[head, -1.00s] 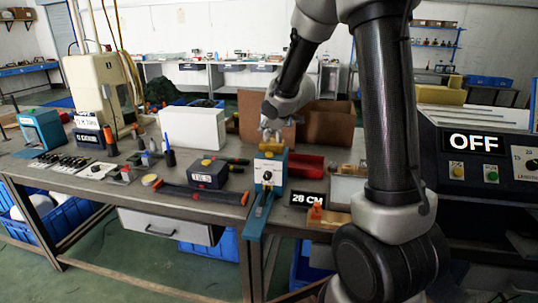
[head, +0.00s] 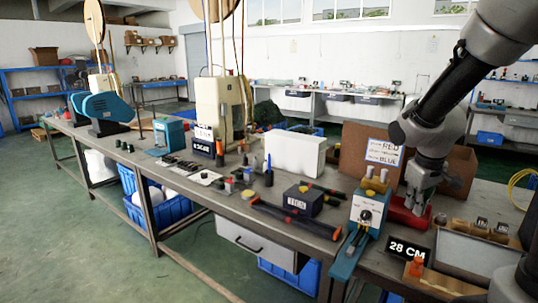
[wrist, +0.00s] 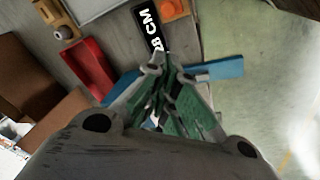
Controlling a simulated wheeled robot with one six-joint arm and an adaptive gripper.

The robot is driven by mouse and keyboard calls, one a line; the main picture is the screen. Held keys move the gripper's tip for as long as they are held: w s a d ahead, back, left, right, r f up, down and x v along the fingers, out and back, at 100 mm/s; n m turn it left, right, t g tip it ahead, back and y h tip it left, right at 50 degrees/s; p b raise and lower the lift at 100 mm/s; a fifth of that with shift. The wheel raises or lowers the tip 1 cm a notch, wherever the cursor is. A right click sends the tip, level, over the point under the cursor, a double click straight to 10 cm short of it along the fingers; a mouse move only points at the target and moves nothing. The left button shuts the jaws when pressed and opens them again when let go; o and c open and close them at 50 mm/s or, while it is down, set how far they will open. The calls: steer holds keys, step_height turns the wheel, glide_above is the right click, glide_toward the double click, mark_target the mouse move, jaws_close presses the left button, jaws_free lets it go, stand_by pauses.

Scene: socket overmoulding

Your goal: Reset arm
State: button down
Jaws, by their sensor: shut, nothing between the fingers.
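My gripper (head: 418,203) hangs from my arm at the right of the head view, over or just in front of the red tray (head: 402,214). In the wrist view my gripper (wrist: 163,68) has its green-padded fingers close together and holds nothing. Below the fingertips the black "28 CM" sign (wrist: 150,28) shows, and the red tray (wrist: 90,68) lies to their left. A blue-and-white device (head: 368,208) with a long blue base stands left of my gripper in the head view. Its blue part (wrist: 215,69) shows partly behind the fingers in the wrist view.
Cardboard boxes (head: 362,155) stand behind my gripper, one bearing a RED/BLUE sheet (head: 384,152). A grey tray (head: 470,251) lies at right. Green floor is open at lower left.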

steer(key=s+a+r+m+t, duration=0.1)
steer(key=s+r, duration=0.4)
steer(key=s, duration=0.4)
steer(key=s+a+r+m+y, duration=0.1)
steer(key=s+a+r+m, duration=0.1)
steer(key=s+r, duration=0.4)
steer(key=shift+s+r+t, duration=0.2)
steer(key=shift+s+t, duration=0.2)
steer(key=shift+s, duration=1.75)
